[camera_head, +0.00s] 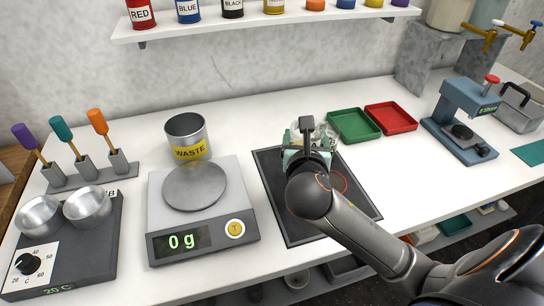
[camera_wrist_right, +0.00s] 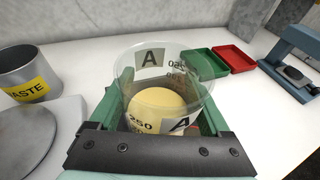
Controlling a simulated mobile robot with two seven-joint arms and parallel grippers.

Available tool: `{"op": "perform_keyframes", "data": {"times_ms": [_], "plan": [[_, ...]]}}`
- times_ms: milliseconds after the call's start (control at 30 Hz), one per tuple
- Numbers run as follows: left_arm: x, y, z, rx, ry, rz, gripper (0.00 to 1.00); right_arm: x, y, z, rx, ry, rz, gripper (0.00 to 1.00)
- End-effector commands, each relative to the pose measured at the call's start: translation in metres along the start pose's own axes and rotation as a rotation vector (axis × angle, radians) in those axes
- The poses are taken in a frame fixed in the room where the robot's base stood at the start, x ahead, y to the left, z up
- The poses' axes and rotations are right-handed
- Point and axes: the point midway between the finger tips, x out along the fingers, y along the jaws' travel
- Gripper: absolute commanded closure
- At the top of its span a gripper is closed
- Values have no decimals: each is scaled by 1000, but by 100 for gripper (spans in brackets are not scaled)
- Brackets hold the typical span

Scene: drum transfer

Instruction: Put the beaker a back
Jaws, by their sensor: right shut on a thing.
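Beaker a (camera_wrist_right: 165,68) is a clear beaker with "A" labels and a pale yellow content. My right gripper (camera_wrist_right: 158,118) is shut around it, with a green jaw on each side of the glass. In the head view the beaker (camera_head: 324,134) is mostly hidden behind my gripper (camera_head: 306,152) and wrist. It is at the far part of a dark mat (camera_head: 290,226) with a red circle partly visible. I cannot tell whether the beaker touches the surface. My left gripper is not in view.
A scale (camera_head: 204,245) reading 0 g and a WASTE can (camera_head: 186,131) are to the left. A hotplate (camera_head: 60,270) with two metal bowls is farther left. Green (camera_head: 354,125) and red (camera_head: 391,118) trays and a blue press (camera_head: 455,125) are to the right.

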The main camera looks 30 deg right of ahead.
Motion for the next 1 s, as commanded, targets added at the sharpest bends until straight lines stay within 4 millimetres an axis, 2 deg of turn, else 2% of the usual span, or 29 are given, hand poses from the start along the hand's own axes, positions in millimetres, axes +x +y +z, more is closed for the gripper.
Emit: {"op": "perform_keyframes", "data": {"times_ms": [367, 500, 700, 933, 1000], "plan": [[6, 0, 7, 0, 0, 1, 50, 75, 40, -14, 2, 0, -1, 93], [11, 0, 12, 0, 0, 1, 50, 100, 51, -36, 0, 3, 0, 93], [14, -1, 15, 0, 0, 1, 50, 121, 60, -51, 2, 0, 1, 93], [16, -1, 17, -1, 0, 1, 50, 131, 64, -58, 1, -1, 1, 93], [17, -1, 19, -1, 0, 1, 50, 134, 65, -68, 0, 2, 1, 93]]}}
